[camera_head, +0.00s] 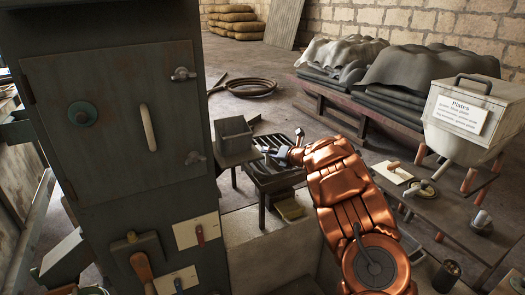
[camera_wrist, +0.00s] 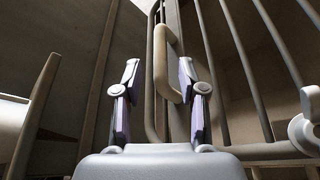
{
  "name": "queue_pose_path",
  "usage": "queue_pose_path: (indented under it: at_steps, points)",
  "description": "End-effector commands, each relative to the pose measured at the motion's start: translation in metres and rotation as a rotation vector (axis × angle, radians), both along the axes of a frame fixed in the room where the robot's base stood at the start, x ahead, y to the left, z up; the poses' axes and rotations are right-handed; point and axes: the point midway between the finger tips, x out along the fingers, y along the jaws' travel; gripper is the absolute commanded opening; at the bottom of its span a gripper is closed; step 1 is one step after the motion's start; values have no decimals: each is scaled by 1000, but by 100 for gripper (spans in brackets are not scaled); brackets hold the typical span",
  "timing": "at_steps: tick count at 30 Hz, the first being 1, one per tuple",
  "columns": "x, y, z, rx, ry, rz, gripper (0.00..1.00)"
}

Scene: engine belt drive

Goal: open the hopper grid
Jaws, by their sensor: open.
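The hopper grid (camera_head: 272,180) is a dark barred frame in the middle of the head view, partly hidden by my arm. In the wrist view its metal bars (camera_wrist: 207,60) run up and away, and a tan, bowed handle (camera_wrist: 160,70) stands at its edge. My gripper (camera_wrist: 159,72) is open, with one finger to each side of the handle. The fingers look apart from the handle, and nothing is held. In the head view my gripper (camera_head: 288,151) is small, just over the grid. Whether the grid is raised at all I cannot tell.
A tall dark cabinet (camera_head: 110,90) with a pale handle stands close on the left. A small grey box (camera_head: 233,136) is beside the grid. At the right are a low table (camera_head: 455,205) and a white hopper labelled Plates (camera_head: 475,115). A pale bolt (camera_wrist: 305,128) is right of my gripper.

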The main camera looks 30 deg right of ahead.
Motion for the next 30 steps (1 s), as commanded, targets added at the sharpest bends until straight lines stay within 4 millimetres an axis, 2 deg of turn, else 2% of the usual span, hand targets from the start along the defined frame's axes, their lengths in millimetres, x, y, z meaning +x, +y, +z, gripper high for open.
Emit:
queue_pose_path:
  at_steps: [12,26,30]
  points:
    - [37,8,-10,2,-1,2,41]
    - [45,10,-14,1,0,2,41]
    - [45,10,-14,1,0,2,28]
